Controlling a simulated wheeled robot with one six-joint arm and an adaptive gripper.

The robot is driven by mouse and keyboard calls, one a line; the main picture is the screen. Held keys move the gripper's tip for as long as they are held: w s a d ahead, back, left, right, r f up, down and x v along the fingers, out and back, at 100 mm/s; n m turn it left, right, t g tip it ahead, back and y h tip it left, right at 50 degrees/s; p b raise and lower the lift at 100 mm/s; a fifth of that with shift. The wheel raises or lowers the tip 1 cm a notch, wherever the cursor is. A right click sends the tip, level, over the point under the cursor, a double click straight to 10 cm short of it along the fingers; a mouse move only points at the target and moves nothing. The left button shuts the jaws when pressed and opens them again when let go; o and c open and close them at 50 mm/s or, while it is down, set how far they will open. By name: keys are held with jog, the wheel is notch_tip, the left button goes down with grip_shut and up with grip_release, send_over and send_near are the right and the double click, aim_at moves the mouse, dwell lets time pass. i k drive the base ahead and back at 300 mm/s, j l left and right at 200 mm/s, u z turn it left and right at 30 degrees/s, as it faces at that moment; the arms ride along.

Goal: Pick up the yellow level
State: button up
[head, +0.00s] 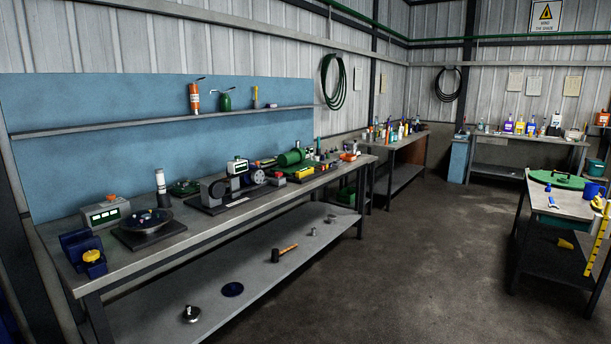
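A long yellow strip with dark marks (599,240) stands near upright at the far right edge in the head view, in front of the right table. It may be the yellow level, but I cannot tell for sure. A small yellow block (302,172) lies on the long left workbench (150,252), right of the green cylinder (291,157). It could also be a level; it is too small to tell. My gripper is not in view.
The right table (556,203) carries a green lid (557,180). The concrete floor between (430,250) is clear.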

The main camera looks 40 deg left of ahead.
aim_at(307, 171)
jog(key=i+j+u, duration=0.25)
jog(key=i, duration=0.3)
jog(key=i+u, duration=0.3)
jog(key=i, duration=2.15)
jog(key=j+u, duration=0.05)
